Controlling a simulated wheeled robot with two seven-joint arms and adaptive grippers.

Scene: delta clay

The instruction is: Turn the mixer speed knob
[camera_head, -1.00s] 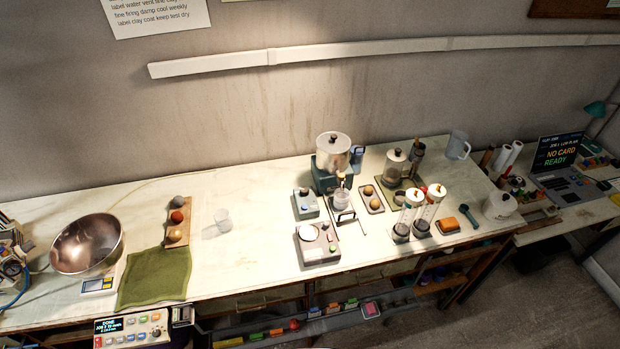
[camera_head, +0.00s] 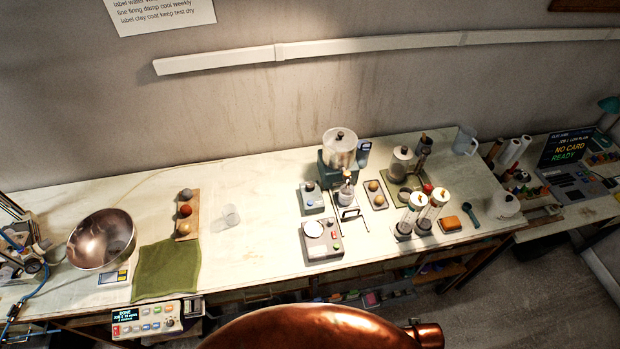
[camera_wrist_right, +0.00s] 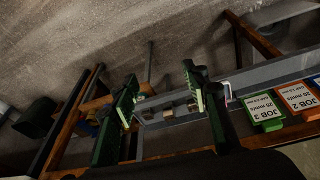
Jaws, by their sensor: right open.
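Several devices carry knobs, and I cannot tell which one is the mixer speed knob. A control panel (camera_head: 157,317) with a lit screen, small buttons and a round dial (camera_head: 170,322) is at the front left of the bench. A small grey-green box (camera_head: 311,198) with a knob on top stands near a teal machine with a steel pot (camera_head: 340,150). My right gripper (camera_wrist_right: 160,80) is open and empty, with green fingers, below the bench by a grey rail in the wrist view. It is hidden in the head view. My left gripper is out of view.
A copper bowl (camera_head: 101,239), green cloth (camera_head: 166,269) and grey scale-like device (camera_head: 322,238) are on the bench. Green JOB 3 (camera_wrist_right: 261,107) and orange JOB 2 (camera_wrist_right: 300,103) cards stand right of the right gripper. The bench's middle is mostly clear.

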